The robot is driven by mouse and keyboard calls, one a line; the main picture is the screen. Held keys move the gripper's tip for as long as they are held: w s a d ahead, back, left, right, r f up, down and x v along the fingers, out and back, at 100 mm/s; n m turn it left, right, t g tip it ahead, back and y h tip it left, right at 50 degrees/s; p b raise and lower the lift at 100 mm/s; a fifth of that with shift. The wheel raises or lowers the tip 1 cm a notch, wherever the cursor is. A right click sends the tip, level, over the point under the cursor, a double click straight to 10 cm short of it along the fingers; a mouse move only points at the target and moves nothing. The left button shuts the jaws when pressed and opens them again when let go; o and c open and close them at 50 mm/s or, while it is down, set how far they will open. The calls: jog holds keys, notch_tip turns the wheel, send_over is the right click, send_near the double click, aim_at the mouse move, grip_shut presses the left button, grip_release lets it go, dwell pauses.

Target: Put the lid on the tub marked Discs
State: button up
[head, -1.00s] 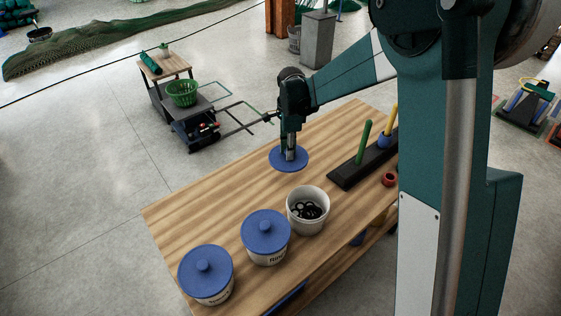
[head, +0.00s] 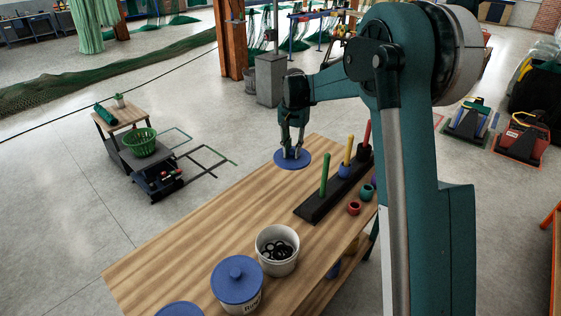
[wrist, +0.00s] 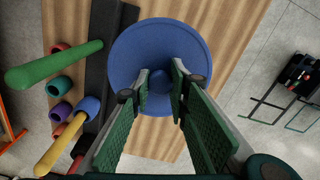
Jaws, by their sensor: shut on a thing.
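My gripper (head: 291,153) is shut on the knob of a flat round blue lid (head: 280,162), and its fingers are on both sides of the knob in the wrist view (wrist: 160,85). The lid is level by the table's far edge; its height above the wood is hard to judge. An open white tub (head: 277,262) with black and pale rings inside stands nearer on the table, apart from the lid; no label shows on it. Beside it stands a white tub with a blue lid (head: 237,280), its label only partly visible. Another blue lid (head: 180,309) is cut off at the bottom edge.
A black rack with green (head: 323,175), yellow (head: 348,150) and red (head: 367,132) pegs stands right of the lid. Loose coloured rings, one red (head: 354,208), lie beside it. The wooden table (head: 190,240) is clear left of the open tub.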

aim_at(304, 156)
jog(key=shift+n, duration=0.8)
jog(key=d, duration=0.1)
jog(key=w+d+r, duration=0.1)
jog(key=d, duration=0.1)
jog(key=shift+w+d+r, duration=0.3)
jog(key=shift+r, duration=0.1)
jog(key=shift+d+r+p, duration=0.4)
jog(key=shift+d+p, duration=0.15)
jog(key=shift+d, duration=0.15)
jog(key=shift+s+d+r+n, duration=0.1)
jog(key=shift+n, duration=0.2)
jog(key=shift+s+a+p, duration=0.25)
jog(key=shift+s+p, duration=0.5)
jog(key=s+a+f+m+p, duration=0.1)
jog(key=s+a+m+p, duration=0.3)
jog(key=s, duration=0.7)
jog(key=s+a+f+m+p, duration=0.2)
jog(key=s+a+m+p, duration=0.2)
jog(key=s, duration=0.8)
jog(key=s+a+f+m+p, duration=0.1)
jog(key=s+a+m+p, duration=0.3)
jog(key=s+m, duration=0.3)
jog(key=s, duration=0.4)
jog(key=shift+s+a+f+m, duration=0.15)
jog(key=shift+s+a+m, duration=0.15)
jog(key=shift+s, duration=0.1)
jog(key=shift+d+f, duration=0.1)
jog(key=shift+f, duration=0.1)
